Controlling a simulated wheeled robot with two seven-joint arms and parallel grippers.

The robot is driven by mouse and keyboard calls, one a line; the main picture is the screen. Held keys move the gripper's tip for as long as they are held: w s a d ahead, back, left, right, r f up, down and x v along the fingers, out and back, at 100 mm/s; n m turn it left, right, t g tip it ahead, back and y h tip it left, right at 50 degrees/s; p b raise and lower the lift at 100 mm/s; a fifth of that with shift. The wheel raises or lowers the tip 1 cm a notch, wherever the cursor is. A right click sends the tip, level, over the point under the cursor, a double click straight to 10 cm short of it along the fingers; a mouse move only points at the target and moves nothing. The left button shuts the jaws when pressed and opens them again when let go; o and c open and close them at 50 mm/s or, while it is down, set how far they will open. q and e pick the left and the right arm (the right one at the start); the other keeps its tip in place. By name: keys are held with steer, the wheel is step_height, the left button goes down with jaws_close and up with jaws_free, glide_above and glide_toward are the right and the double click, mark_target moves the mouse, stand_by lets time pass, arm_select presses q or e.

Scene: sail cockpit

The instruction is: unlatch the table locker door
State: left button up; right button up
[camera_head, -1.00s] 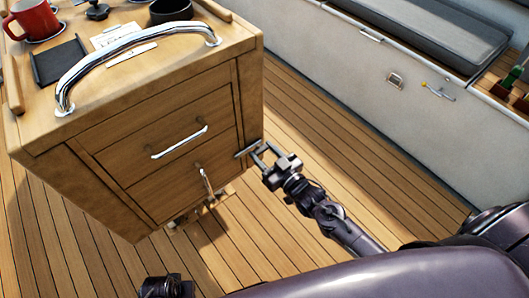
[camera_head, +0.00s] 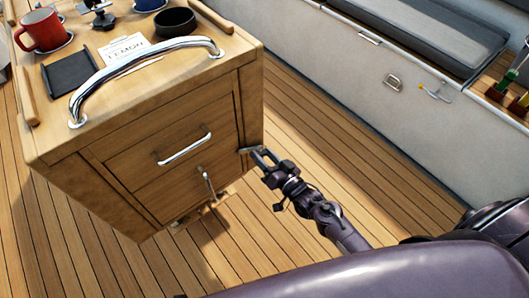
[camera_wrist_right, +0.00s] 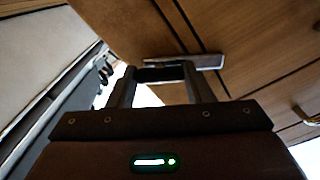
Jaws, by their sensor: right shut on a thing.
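The wooden table locker (camera_head: 185,160) stands on the slatted floor. Its front panels carry a chrome bar handle (camera_head: 184,150) and a small metal lever (camera_head: 208,184) below it. A small metal latch (camera_head: 243,151) sits at the front's right edge; it also shows as a flat bar in the right wrist view (camera_wrist_right: 208,62). My right gripper (camera_head: 258,154) is at this latch, shut on it; its fingers also show in the right wrist view (camera_wrist_right: 160,75). The fingertips partly hide the latch. My left gripper is out of view.
A large chrome grab rail (camera_head: 145,72) arches over the table top. A red mug (camera_head: 43,30), a black bowl (camera_head: 175,20), a dark tray (camera_head: 71,80) and a card (camera_head: 122,48) lie behind it. A cushioned bench (camera_head: 425,35) stands at right.

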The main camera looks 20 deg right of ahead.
steer(key=m+p, duration=0.4)
steer(key=m, duration=0.4)
steer(key=shift+r, duration=0.1)
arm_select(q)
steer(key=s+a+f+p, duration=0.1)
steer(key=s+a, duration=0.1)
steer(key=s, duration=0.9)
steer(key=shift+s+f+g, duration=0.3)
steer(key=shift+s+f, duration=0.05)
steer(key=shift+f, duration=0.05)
arm_select(e)
steer(key=shift+m, duration=1.9)
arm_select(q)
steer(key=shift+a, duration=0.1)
arm_select(e)
steer(key=o, duration=1.4)
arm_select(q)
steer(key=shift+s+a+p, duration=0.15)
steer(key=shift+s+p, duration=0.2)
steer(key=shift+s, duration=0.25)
arm_select(e)
steer(key=v, duration=0.8)
